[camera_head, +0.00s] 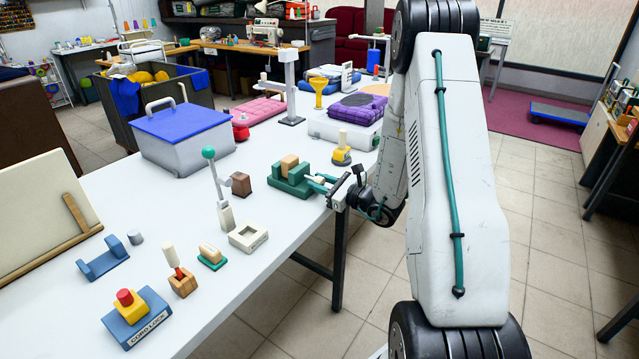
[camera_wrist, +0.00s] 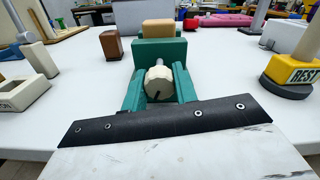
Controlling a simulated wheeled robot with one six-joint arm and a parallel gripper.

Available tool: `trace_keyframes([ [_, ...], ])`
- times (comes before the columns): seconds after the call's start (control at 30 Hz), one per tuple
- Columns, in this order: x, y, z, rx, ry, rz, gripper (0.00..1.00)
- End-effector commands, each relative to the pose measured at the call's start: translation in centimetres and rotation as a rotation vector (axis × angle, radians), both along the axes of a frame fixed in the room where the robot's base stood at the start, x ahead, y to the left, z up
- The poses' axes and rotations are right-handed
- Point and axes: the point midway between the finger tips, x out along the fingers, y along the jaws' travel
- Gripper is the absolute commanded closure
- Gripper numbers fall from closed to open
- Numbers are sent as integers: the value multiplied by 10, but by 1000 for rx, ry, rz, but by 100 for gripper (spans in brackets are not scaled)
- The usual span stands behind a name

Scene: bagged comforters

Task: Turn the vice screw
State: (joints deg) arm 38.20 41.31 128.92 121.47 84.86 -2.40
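The vice is a green block-shaped tool with a wooden block between its jaws (camera_head: 291,172), near the table's right edge. It stands straight ahead in the wrist view (camera_wrist: 160,50). Its screw has a cream faceted knob (camera_wrist: 159,84) with a dark mark low on its face and a short grey shaft behind it. My gripper (camera_head: 322,182) reaches the knob from the right. In the wrist view its two teal fingers (camera_wrist: 159,88) lie one on each side of the knob, very close to it. I cannot tell whether they press on it.
A yellow REST stand (camera_wrist: 292,72) is close on the right. A brown block (camera_wrist: 111,45) and a cream open box (camera_wrist: 22,93) stand to the left. A green-knobbed lever (camera_head: 222,190), a blue-lidded bin (camera_head: 183,135) and bagged comforters (camera_head: 355,108) share the white table.

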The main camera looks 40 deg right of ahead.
Motion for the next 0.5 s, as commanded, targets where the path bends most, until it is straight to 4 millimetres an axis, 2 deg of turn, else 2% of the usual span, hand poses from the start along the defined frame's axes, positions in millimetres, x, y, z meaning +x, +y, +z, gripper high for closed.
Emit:
trace_keyframes([
  [0.33,-1,-1,0,2,1,0,62],
  [0.5,-19,-8,0,2,1,-4,62],
])
